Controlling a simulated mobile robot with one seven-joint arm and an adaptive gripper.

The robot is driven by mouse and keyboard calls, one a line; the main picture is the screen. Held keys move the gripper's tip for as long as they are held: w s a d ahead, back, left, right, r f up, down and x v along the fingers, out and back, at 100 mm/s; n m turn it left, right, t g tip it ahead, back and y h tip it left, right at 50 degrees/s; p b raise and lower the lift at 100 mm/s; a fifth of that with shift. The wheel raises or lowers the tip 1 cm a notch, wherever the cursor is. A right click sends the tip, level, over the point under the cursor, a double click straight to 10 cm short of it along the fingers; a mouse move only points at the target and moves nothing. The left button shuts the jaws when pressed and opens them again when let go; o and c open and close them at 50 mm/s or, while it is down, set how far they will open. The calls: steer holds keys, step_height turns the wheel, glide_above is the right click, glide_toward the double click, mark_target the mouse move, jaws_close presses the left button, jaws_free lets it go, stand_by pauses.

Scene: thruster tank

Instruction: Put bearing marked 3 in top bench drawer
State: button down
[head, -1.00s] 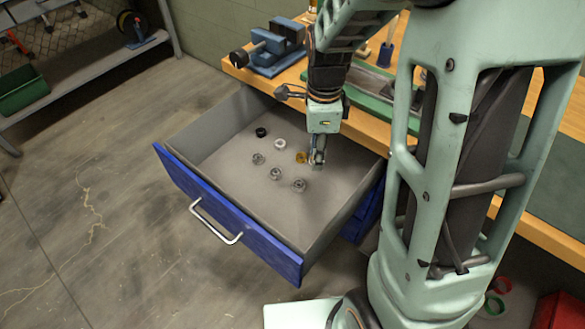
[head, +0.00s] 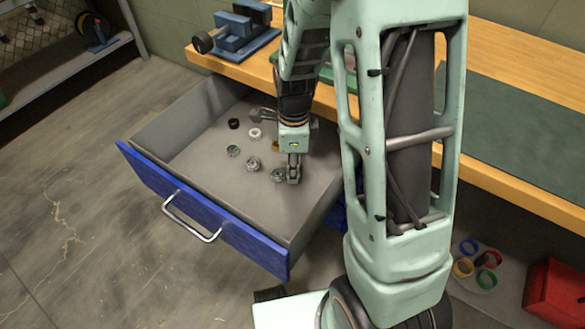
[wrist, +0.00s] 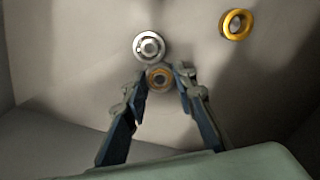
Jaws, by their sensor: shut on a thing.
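The top bench drawer (head: 205,222) is pulled open, with its blue front and silver handle. My gripper (head: 293,178) reaches down inside it, beside a silver bearing (head: 277,175). In the wrist view my gripper (wrist: 160,76) is shut on a small brass-coloured bearing (wrist: 159,78). A silver bearing (wrist: 149,46) sits right by its tips, and a separate gold bearing (wrist: 237,24) lies further off. No number can be read on the held bearing. I cannot tell whether it touches the drawer floor.
Two more silver bearings (head: 252,164), a white one (head: 255,134) and a black one (head: 234,123) lie in the drawer. The wooden bench (head: 480,170) stands behind, with a blue vise (head: 240,30). Coloured rings (head: 463,267) and a red box (head: 555,297) are at right.

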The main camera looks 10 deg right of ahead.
steer(key=c, duration=1.6)
jaws_free()
steer(key=shift+f, duration=0.1)
step_height(320, 180, up, 12)
steer(key=p, duration=0.3)
steer(key=shift+r, duration=0.2)
